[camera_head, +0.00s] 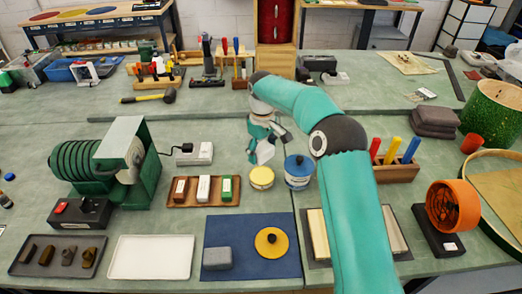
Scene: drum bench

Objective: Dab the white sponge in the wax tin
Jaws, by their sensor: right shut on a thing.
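My right arm reaches in from the bottom, and its gripper (262,142) points down at the middle of the bench. It is shut on the white sponge (265,154), a small pale block held tilted. The sponge is just above and behind the small round tin with a pale yellow top (262,178), which looks like the wax tin. From this view I cannot tell whether the sponge touches it. A blue tin (298,172) stands close to its right. My left gripper is not in view.
A wooden tray with three blocks (204,204) sits left of the tins. A blue mat (240,268) in front holds a grey block and a yellow disc with a dark knob (272,241). A green machine (124,150) stands left, a wooden rack with coloured handles (397,173) right.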

